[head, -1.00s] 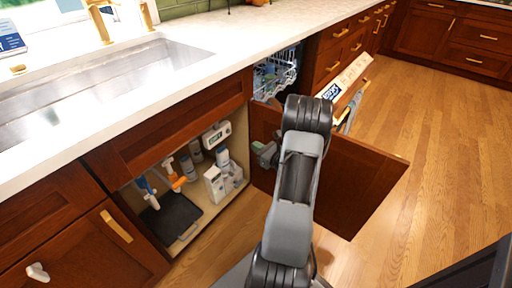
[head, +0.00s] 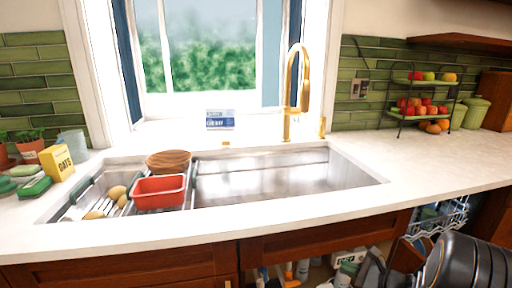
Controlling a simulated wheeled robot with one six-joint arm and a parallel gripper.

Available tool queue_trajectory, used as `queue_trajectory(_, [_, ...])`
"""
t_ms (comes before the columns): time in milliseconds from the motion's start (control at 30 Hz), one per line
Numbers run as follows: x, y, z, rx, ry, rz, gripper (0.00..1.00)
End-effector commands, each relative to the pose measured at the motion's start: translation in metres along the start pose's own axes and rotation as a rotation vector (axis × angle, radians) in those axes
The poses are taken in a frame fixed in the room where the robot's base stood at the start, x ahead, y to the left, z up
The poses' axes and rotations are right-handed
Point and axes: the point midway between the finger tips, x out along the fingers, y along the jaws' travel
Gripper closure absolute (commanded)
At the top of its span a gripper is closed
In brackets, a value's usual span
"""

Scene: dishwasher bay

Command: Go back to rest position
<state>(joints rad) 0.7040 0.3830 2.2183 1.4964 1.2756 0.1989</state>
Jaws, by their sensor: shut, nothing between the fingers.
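My arm shows at the bottom right of the head view, its dark rounded links cut off by the lower edge. My gripper (head: 374,268) is small and partly cut off beside it, in front of the open cabinet under the sink. Its fingers are shut with nothing seen between them. The lower part of the cabinet and its door are out of view or hidden by my arm.
The sink (head: 270,173) holds a red basin (head: 159,191) and a rack with several potatoes. A gold faucet (head: 301,90) stands behind. The dishwasher rack (head: 450,214) is at the right. A fruit stand (head: 421,100) is on the counter (head: 440,160).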

Motion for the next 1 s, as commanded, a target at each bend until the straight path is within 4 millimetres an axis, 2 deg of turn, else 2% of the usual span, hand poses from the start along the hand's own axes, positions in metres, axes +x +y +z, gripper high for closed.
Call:
queue_trajectory(33, [0.001,0.009,0.060,-0.125,0.026,0.131,1.00])
queue_trajectory(100, [0.001,0.035,0.112,-0.326,0.078,0.329,1.00])
queue_trajectory(200, [-0.014,0.069,0.173,-0.639,0.153,0.589,1.00])
queue_trajectory(233, [-0.020,0.076,0.187,-0.736,0.177,0.658,1.00])
queue_trajectory(300, [-0.037,0.088,0.218,-0.956,0.226,0.798,1.00])
queue_trajectory(400, [-0.061,0.093,0.252,-1.249,0.293,0.953,1.00])
queue_trajectory(533, [-0.085,0.089,0.286,-1.564,0.367,1.081,1.00])
queue_trajectory(700, [-0.103,0.080,0.313,-1.820,0.432,1.161,1.00])
queue_trajectory(833, [-0.108,0.077,0.320,-1.905,0.456,1.183,1.00])
queue_trajectory(1000, [-0.109,0.076,0.320,-1.925,0.462,1.189,1.00])
